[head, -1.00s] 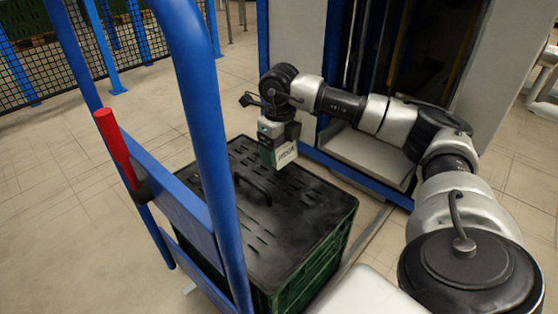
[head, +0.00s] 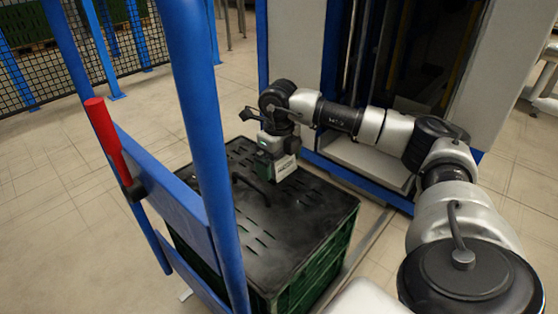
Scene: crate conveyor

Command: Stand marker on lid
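The black slotted lid (head: 290,225) lies closed on a dark green crate (head: 318,272) in the middle of the head view. My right gripper (head: 278,172) points down over the far part of the lid. A small pale, grey-green block with a printed face shows at its end. I cannot tell whether this block is the marker or part of the gripper. Its lower end is very close to the lid; contact cannot be made out. The fingertips are not distinct. No other thing is clearly the marker. My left gripper is not in view.
A blue tubular frame (head: 207,130) with a red handle (head: 107,135) stands in front of the crate's left side. A black handle (head: 252,186) rises from the lid. A blue-framed cabinet (head: 298,50) stands behind. Floor at left is open.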

